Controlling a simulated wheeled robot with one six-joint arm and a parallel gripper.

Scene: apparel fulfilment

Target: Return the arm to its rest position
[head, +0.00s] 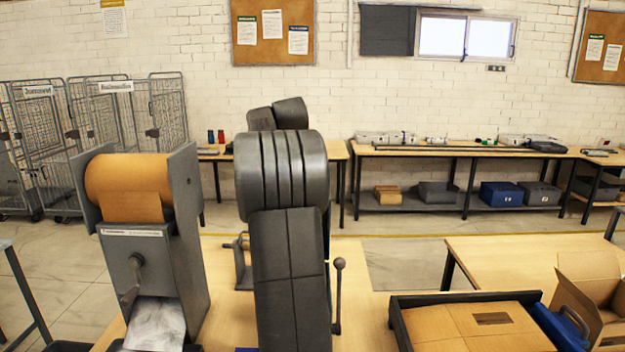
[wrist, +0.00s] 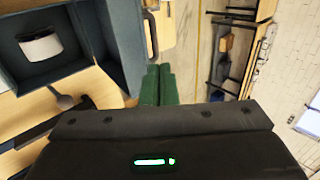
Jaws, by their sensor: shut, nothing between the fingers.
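My gripper shows in the wrist view as two green fingers (wrist: 158,85) lying side by side, shut with nothing between them. Below them is the dark gripper body with a lit green strip. The fingers point out past a blue-grey open-fronted housing (wrist: 118,35) at the left, with no contact visible. In the head view my grey arm (head: 285,235) stands folded upright in the middle of the picture, over the near table. My gripper cannot be made out there.
A paper-roll dispenser (head: 188,245) stands left of my arm. A crank handle (head: 338,290) sticks out just right of it. A dark tray (head: 398,325) with flat cardboard and an open carton (head: 590,275) are at the right. A long bench (head: 450,150) runs along the wall beyond open floor.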

